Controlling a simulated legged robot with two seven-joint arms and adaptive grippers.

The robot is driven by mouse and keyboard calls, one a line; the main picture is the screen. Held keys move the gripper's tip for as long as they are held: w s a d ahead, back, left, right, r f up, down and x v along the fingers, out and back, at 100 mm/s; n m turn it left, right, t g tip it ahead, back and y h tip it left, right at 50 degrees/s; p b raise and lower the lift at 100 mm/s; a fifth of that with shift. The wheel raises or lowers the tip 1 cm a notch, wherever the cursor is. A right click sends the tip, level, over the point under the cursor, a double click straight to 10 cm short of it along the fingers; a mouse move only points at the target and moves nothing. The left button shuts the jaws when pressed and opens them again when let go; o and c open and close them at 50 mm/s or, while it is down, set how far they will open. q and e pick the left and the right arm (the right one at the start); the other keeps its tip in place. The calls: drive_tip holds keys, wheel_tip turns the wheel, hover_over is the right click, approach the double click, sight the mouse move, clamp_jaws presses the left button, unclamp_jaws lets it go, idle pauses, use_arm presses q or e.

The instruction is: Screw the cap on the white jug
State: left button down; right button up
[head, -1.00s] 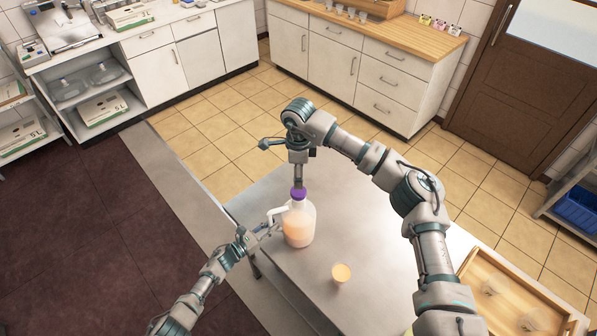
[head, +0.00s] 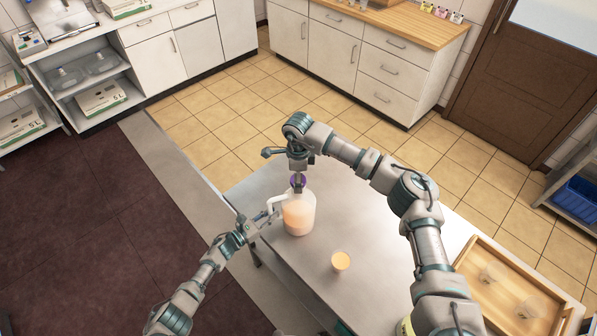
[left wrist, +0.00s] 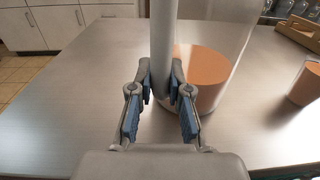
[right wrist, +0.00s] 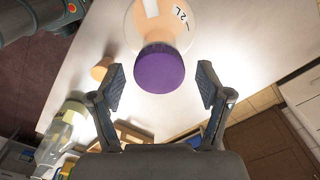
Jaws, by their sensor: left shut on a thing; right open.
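The white jug (head: 299,216) stands upright on the steel table, with orange liquid in its lower part. Its purple cap (right wrist: 159,68) sits on the mouth, seen from above in the right wrist view; I cannot tell how tight it is. My left gripper (left wrist: 162,85) is shut on the jug's handle (left wrist: 163,40). My right gripper (right wrist: 160,85) is open above the jug, its fingers apart on both sides of the cap and not touching it in that view. In the head view the right gripper (head: 298,183) partly hides the cap.
A small cup of orange liquid (head: 341,261) stands to the right of the jug. A wooden tray (head: 470,262) with clear cups is at the table's right end. A clear bottle with a yellow-green part (right wrist: 62,132) shows in the right wrist view. The table around the jug is mostly clear.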

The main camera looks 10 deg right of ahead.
use_arm(q)
drive_tip(key=shift+a+f, duration=0.15)
drive_tip(key=shift+f, duration=0.05)
use_arm(e)
drive_tip(key=c, duration=1.3)
drive_tip(key=o, duration=1.4)
drive_tip(key=shift+c, duration=0.2)
wheel_tip(320, 180, up, 12)
